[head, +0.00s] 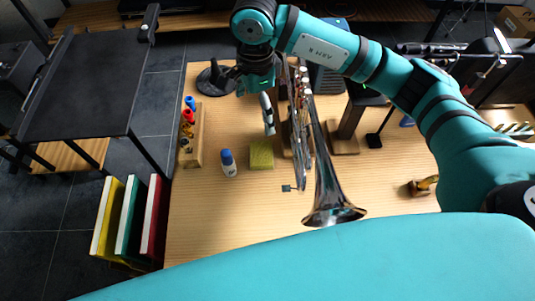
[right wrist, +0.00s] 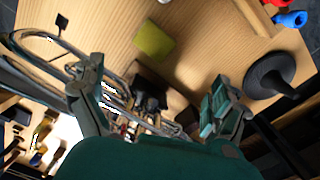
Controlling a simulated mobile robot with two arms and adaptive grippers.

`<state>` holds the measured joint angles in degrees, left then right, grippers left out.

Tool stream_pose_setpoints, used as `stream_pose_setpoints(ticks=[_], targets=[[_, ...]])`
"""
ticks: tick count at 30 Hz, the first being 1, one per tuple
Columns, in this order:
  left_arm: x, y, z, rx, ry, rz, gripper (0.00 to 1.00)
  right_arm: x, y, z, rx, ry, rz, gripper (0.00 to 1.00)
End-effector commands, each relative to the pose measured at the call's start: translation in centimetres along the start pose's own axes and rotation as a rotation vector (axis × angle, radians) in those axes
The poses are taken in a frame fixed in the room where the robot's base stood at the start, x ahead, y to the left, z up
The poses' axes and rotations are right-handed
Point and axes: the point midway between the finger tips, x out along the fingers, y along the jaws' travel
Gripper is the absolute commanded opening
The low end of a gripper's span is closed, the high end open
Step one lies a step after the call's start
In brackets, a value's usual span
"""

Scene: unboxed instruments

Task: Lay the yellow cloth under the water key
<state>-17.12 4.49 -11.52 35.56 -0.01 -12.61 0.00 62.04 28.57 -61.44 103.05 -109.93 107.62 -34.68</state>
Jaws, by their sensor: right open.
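The yellow cloth (head: 261,154) lies flat on the wooden table, left of a silver trumpet-like instrument (head: 325,190). It also shows near the top of the right wrist view (right wrist: 152,40). The instrument is held above the table with its bell toward me; in the right wrist view its tubing (right wrist: 48,48) runs behind the left finger. The water key is too small to make out. My right gripper (head: 264,105) is open and empty, beyond the cloth and beside the instrument; its spread fingers show in the right wrist view (right wrist: 155,105). My left gripper is out of view.
A blue-capped white bottle (head: 228,165) stands left of the cloth. A wooden rack (head: 196,150) with coloured bottles is farther left. A black round-based stand (head: 210,82) is behind. A small dark square (head: 286,188) lies by the instrument. The front left tabletop is clear.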

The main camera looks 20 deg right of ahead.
Motion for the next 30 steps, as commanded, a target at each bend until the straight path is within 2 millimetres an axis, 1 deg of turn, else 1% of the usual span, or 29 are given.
stream_pose_setpoints(ticks=[1,3,6,11,14,24,27,30], targets=[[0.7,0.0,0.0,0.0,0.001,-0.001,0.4,0.0,0.2,0.2,0.083,0.008,-0.01,1.0],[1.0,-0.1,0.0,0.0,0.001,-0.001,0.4,-0.2,0.5,0.4,0.191,0.013,-0.015,1.0],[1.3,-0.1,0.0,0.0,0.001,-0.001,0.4,-0.5,0.9,0.7,0.3,0.018,-0.02,1.0],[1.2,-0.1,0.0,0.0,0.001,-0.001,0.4,-0.2,1.1,0.8,0.376,0.022,-0.02,1.0],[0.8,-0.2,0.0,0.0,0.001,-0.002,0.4,1.0,1.2,0.8,0.382,0.022,-0.016,1.0],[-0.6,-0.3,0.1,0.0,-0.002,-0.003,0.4,8.3,1.1,0.6,0.381,0.022,-0.017,1.0],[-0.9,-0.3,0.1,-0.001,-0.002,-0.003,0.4,10.0,1.0,0.5,0.38,0.022,-0.018,1.0],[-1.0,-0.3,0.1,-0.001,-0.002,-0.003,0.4,11.0,1.0,0.5,0.38,0.021,-0.021,1.0]])
